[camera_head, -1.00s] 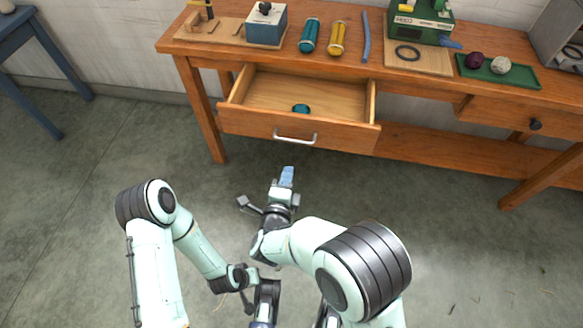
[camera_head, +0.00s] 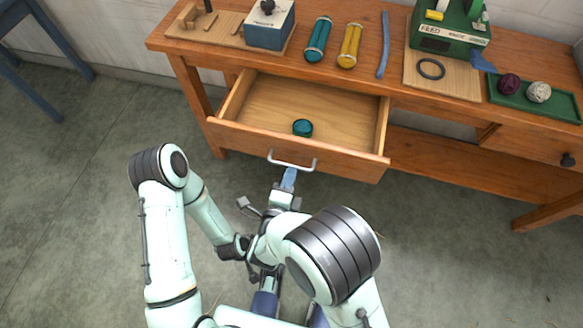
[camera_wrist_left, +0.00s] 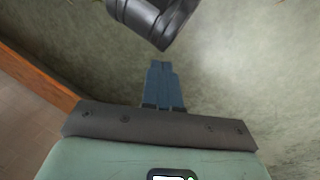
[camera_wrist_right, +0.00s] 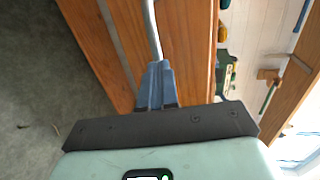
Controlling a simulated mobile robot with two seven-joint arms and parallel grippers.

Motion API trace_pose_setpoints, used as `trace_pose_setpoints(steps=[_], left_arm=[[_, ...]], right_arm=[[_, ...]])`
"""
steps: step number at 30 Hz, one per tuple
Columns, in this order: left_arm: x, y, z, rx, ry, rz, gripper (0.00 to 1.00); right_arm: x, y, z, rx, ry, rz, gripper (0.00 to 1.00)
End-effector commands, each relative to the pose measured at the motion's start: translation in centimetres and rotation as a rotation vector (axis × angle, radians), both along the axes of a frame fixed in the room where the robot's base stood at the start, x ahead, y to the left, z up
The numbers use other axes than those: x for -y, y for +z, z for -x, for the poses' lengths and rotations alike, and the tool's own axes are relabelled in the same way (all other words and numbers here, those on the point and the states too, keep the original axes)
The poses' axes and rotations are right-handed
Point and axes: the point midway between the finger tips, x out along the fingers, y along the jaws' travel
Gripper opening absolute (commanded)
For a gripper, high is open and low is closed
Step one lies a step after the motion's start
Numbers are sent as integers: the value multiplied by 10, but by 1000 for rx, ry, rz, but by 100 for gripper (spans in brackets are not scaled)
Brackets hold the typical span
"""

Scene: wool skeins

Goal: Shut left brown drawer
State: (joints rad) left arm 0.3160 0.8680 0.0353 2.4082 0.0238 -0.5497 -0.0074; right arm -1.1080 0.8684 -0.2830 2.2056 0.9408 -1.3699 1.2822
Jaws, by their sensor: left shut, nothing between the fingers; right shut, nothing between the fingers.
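The left brown drawer (camera_head: 290,148) is pulled out of the workbench, with a teal round object (camera_head: 302,128) inside. Its silver bar handle (camera_head: 292,164) is on the front; the handle also shows in the right wrist view (camera_wrist_right: 152,32). My right gripper (camera_head: 289,174) is shut and empty, its blue fingertips at the handle; whether they touch it or the drawer front I cannot tell. It also shows in the right wrist view (camera_wrist_right: 157,66). My left gripper (camera_wrist_left: 161,66) is shut and empty over the floor, away from the drawer; in the head view it is not clear.
The brown workbench (camera_head: 225,60) carries a blue-white box (camera_head: 270,25), teal (camera_head: 318,40) and yellow (camera_head: 349,46) skeins, a green machine (camera_head: 450,28) and a green tray (camera_head: 560,104). A second drawer with a dark knob (camera_head: 567,160) is shut at right.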

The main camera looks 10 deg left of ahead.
Motion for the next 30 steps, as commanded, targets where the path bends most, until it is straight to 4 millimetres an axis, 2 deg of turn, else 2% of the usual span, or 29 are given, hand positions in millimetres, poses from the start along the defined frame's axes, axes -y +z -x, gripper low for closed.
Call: trace_pose_setpoints(steps=[13, 19, 23, 26, 30], left_arm=[[0, 0, 1, -3, -1, 1, 0], [-1, -1, -1, 1, 2, -1, 0], [-3, -5, -5, 13, 6, -7, 0], [-6, -10, -12, 30, 13, -16, 0], [-12, -19, -22, 58, 25, -29, 0]], right_arm=[[1, -1, 4, 0, -1, 0, 0], [1, -1, -1, 0, -2, -1, 0], [2, -2, -15, 1, -6, -3, 0], [4, -2, -32, 1, -8, -3, 0], [5, -3, -66, 2, -8, -4, 0]])
